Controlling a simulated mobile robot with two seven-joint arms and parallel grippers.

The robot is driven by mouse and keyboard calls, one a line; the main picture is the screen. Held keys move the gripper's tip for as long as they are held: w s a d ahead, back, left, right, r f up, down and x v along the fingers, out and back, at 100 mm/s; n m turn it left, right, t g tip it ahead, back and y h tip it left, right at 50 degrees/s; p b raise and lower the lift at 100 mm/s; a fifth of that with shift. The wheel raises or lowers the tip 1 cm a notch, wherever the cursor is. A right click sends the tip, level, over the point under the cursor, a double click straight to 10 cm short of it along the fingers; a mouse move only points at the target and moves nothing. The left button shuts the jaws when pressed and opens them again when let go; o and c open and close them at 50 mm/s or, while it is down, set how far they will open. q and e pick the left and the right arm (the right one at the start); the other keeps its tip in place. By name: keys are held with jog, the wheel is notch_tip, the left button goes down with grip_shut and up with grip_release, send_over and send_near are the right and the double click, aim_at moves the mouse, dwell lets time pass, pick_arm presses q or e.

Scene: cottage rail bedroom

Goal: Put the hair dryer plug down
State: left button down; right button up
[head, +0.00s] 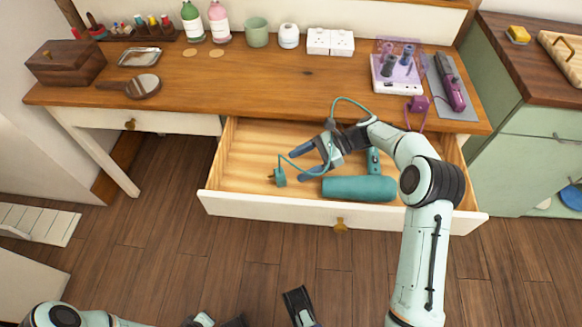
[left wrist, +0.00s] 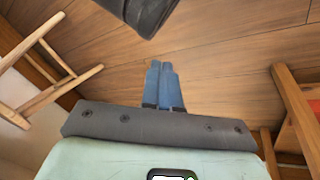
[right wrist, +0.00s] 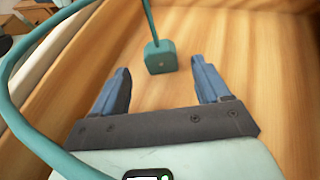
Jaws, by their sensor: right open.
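The teal hair dryer plug (head: 280,177) is at the left part of the open wooden drawer (head: 240,135), apparently on its floor. Its teal cord loops up and back past my right wrist. My right gripper (head: 297,167) is open, low in the drawer, its fingers pointing at the plug. In the right wrist view the plug (right wrist: 160,57) lies between and just beyond the fingertips, with a gap on each side. The teal hair dryer (head: 360,188) lies in the drawer under my right forearm, partly hidden. My left gripper (left wrist: 165,65) is shut and empty above the wood floor.
The desktop (head: 240,75) above the drawer holds a wooden box (head: 65,62), a hand mirror (head: 143,86), bottles, white sockets (head: 330,42) and a clear purple organizer (head: 398,68). A purple tool (head: 450,85) lies on a grey mat. The drawer's left end is clear.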

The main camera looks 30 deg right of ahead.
pick_arm(q)
jog(key=shift+s+d+r+g+p, duration=0.3)
jog(key=shift+s+d+r+p, duration=0.2)
jog(key=shift+s+r, duration=0.25)
pick_arm(e)
jog(key=v, duration=0.7)
jog(key=shift+d+r, duration=0.15)
jog(key=shift+d, duration=0.1)
pick_arm(q)
jog(key=shift+f, duration=0.1)
jog(key=shift+s, duration=0.1)
pick_arm(e)
jog(key=shift+r, duration=0.1)
